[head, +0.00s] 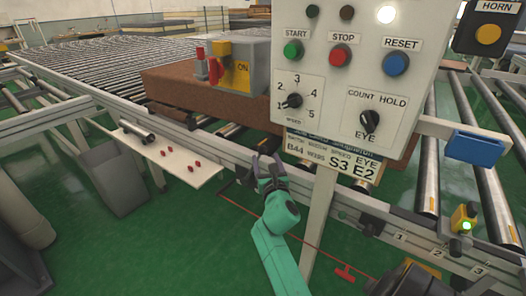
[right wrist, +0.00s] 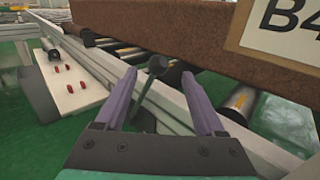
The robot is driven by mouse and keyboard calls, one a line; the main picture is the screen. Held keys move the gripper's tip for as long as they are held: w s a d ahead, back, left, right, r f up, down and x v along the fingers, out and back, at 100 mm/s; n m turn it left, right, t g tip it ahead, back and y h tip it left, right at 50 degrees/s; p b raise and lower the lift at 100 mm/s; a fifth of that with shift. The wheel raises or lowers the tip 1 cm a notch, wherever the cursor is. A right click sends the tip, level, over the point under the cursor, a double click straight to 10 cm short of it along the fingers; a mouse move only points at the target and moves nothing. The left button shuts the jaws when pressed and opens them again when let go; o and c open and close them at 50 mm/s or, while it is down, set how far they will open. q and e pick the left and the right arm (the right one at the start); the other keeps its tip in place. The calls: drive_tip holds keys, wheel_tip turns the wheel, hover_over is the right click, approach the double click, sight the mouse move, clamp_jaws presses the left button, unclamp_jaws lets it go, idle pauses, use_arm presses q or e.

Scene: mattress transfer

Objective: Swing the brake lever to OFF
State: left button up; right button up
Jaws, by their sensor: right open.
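A dark lever with a round knob (right wrist: 157,66) stands between the fingers of my right gripper (right wrist: 158,82) in the right wrist view, in front of the conveyor rail. The fingers are open on either side of it; I cannot tell whether either touches it. In the head view my right gripper (head: 265,160) is at the rail below the brown mattress, and I cannot make out the lever there. A yellow and grey box (head: 240,66) marked ON, with red parts (head: 201,66) at its left, sits on the mattress edge. No OFF mark is readable.
The control panel (head: 345,60) stands close above and right of my right gripper, on a pale post (head: 318,215). A white shelf (head: 150,160) with several red pieces is at left. The brown mattress (head: 165,85) lies on the rollers. A red T-handle (head: 345,272) is low in front.

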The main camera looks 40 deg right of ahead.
sight(263, 153)
drive_tip(key=x, duration=0.6)
drive_tip(key=shift+f, duration=0.1)
drive_tip(key=shift+a, duration=0.1)
clamp_jaws()
idle(1.1)
